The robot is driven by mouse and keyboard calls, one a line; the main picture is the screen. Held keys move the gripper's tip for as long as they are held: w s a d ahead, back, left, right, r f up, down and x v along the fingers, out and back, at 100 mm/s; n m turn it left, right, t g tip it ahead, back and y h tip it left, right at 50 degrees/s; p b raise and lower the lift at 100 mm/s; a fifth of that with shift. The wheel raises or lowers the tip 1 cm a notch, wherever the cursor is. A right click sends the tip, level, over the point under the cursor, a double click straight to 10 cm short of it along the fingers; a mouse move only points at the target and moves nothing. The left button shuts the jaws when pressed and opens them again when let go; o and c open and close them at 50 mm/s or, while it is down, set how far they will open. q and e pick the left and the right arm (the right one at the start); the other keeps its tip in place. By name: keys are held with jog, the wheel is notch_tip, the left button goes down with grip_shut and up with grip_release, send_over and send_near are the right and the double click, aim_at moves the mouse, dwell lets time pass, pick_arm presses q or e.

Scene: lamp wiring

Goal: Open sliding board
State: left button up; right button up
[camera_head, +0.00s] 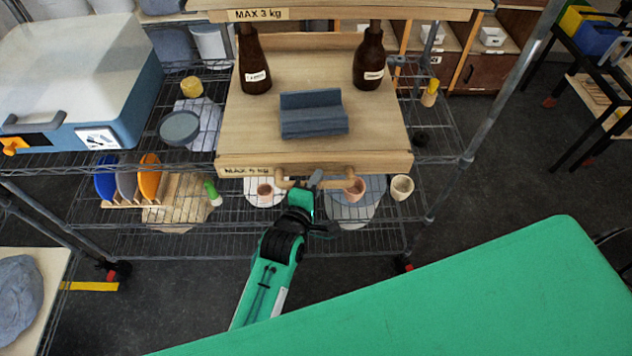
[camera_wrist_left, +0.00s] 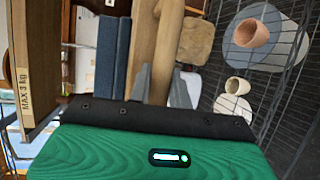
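The sliding board (camera_head: 245,125) is a light wooden board on the wire shelf, with a "MAX 5 kg" label on its front edge. A round wooden handle bar (camera_head: 338,182) runs along that front edge; it also shows in the left wrist view (camera_wrist_left: 168,45). My left gripper (camera_head: 312,182) is at the middle of the handle. In the left wrist view, its grey fingers (camera_wrist_left: 161,82) lie on either side of the bar, with little or no gap, and appear closed on it. The fingertips are partly hidden in the head view. My right gripper is not in view.
Two brown bottles (camera_head: 254,60) (camera_head: 370,60) and a blue-grey block (camera_head: 313,115) stand on the board. An upper "MAX 3 kg" board (camera_head: 350,15) is above. Cups and plates sit on the lower wire shelf (camera_head: 300,240). A metal post (camera_head: 500,90) stands at right.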

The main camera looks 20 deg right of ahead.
pick_arm(q)
grip_shut()
jog(key=shift+s, duration=0.1)
jog(key=shift+s+a, duration=0.1)
jog(key=shift+s, duration=0.1)
jog(key=s+a+p, duration=0.2)
jog(key=s+p, duration=0.1)
jog(key=s, duration=0.6)
jog(key=s+a+p, duration=0.3)
jog(key=s, duration=0.7)
jog(key=s+a+p, duration=0.3)
jog(key=s, duration=0.7)
jog(key=shift+s+a+p, duration=0.15)
jog(key=shift+a+p, duration=0.1)
jog(key=shift+p, duration=0.15)
